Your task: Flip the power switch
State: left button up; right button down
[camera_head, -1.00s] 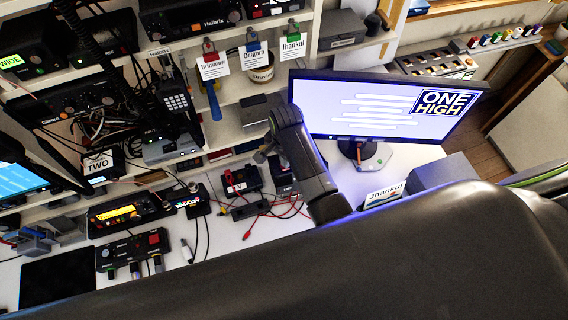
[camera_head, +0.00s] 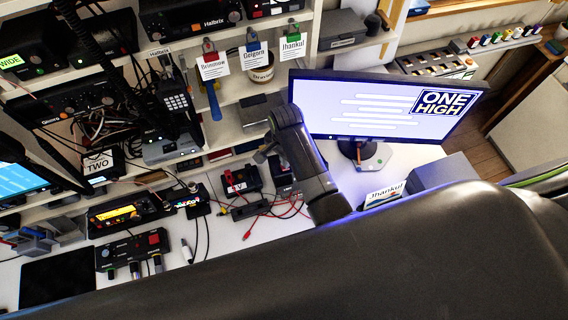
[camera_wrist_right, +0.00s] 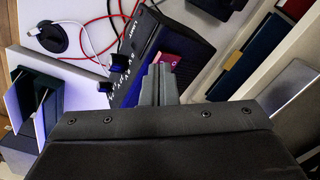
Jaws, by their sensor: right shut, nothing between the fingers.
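A small pinkish-red part that looks like a switch (camera_wrist_right: 172,61) shows in the right wrist view on the front of a black box (camera_wrist_right: 185,38) with white lettering and blue-capped knobs. My right gripper (camera_wrist_right: 158,72) is shut and empty, its grey fingertips right by the red part and partly covering it. I cannot tell whether they touch, or which way the switch is set. A black box (camera_head: 285,172) shows partly behind my arm. My left gripper is not in view.
A monitor (camera_head: 380,108) stands right of my right arm. Red and black leads (camera_head: 262,212) lie loose on the desk. Shelves with radios (camera_head: 190,15) rise behind.

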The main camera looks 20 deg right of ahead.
jog(key=shift+f+b, duration=0.45)
jog(key=shift+f, duration=0.45)
dwell(0.7)
jog(key=shift+r, duration=0.1)
notch_tip(320, 180, up, 3)
jog(key=shift+f+p, duration=0.2)
jog(key=shift+p, duration=1.05)
jog(key=shift+r, duration=2.1)
